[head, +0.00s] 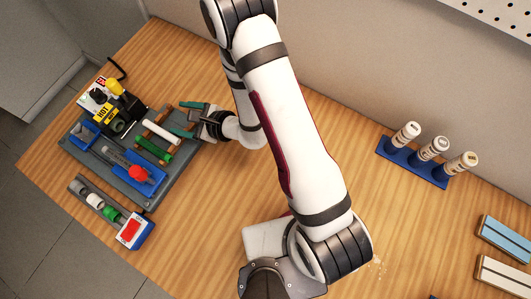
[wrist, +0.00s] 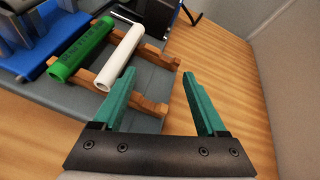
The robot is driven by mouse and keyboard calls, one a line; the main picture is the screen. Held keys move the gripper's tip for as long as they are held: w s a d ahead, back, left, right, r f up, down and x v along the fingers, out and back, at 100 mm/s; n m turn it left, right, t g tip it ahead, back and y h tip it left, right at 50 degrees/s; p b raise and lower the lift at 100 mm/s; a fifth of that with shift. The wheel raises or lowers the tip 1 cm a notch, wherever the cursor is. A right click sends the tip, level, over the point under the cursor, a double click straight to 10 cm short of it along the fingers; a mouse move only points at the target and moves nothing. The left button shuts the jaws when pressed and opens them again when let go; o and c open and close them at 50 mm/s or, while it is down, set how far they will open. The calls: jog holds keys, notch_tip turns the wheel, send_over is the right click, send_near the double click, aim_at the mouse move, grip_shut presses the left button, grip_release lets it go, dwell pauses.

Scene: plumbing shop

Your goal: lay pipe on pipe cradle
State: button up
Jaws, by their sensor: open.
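The pipe cradle (wrist: 153,105) is a pair of notched wooden rails on a grey board. A white pipe (wrist: 120,58) and a green pipe (wrist: 82,50) lie side by side across the rails in the wrist view. In the head view the white pipe (head: 160,131) and the green pipe (head: 153,150) also show on the cradle. My gripper (wrist: 158,74) is open, its two teal fingers apart with nothing between them. It is beside the white pipe, over the rail ends nearest it. In the head view my gripper (head: 179,116) is at the board's right edge.
A rack of colored cylinders (head: 95,200) is in front. A blue stand (head: 410,160) with bottles is at right.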

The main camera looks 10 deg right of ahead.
jog(key=v, duration=0.5)
jog(key=shift+d+r, duration=0.15)
jog(key=s+a+r+n+g+y, duration=0.4)
jog(key=s+r+n+g, duration=0.65)
jog(key=r, duration=0.45)
jog(key=s+d+n+t+h, duration=0.1)
jog(key=s+d+n+h, duration=0.2)
jog(key=d, duration=0.6)
jog(key=s+d+n+t+h, duration=0.1)
jog(key=s+d+n+h, duration=0.2)
jog(key=s+d+h, duration=0.4)
jog(key=shift+d+r+h, duration=0.25)
jog(key=shift+d+h, duration=0.75)
jog(key=shift+h, duration=0.1)
